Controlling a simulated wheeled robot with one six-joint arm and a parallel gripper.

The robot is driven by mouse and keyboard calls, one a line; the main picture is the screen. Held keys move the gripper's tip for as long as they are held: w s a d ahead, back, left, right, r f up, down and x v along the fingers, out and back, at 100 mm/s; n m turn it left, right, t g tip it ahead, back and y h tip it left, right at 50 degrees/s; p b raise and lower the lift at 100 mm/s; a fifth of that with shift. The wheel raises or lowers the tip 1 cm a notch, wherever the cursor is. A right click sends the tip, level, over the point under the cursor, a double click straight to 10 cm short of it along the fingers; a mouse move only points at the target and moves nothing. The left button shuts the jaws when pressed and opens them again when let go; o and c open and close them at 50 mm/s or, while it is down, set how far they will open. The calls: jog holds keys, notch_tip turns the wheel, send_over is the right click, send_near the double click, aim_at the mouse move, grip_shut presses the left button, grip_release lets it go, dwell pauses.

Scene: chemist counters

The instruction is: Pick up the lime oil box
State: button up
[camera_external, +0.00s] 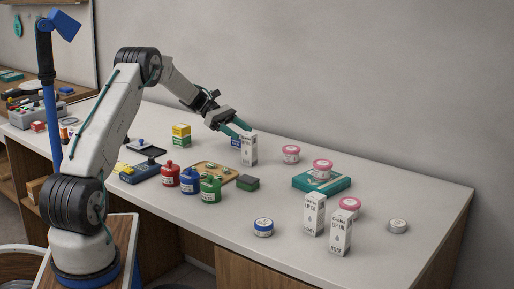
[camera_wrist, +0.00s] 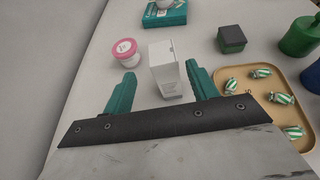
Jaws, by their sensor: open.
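A tall white box (camera_external: 249,150) stands upright on the counter, right at my gripper (camera_external: 237,128). Its small print is too small to read, so I cannot tell whether it says lime. In the wrist view the white box (camera_wrist: 167,68) stands between the two teal fingers of my gripper (camera_wrist: 160,80). The fingers are open, with a clear gap to the left finger and a narrower one to the right. Two similar white boxes, a rear one (camera_external: 314,214) and a front one (camera_external: 340,232), stand nearer the front; they read LIP OIL, the front one apparently ROSE.
A pink-lidded jar (camera_wrist: 126,52) stands close left of the box in the wrist view. A wooden tray (camera_wrist: 253,112) with striped sweets lies close right. A teal box (camera_external: 321,182) with a pink-lidded jar on it lies further along. The wall runs behind the counter.

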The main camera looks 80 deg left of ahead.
aim_at(255, 145)
jog(key=x, duration=0.7)
jog(key=shift+s+d+f, duration=0.1)
jog(key=shift+d+f, duration=0.2)
jog(key=shift+f, duration=0.1)
jog(key=c, duration=1.1)
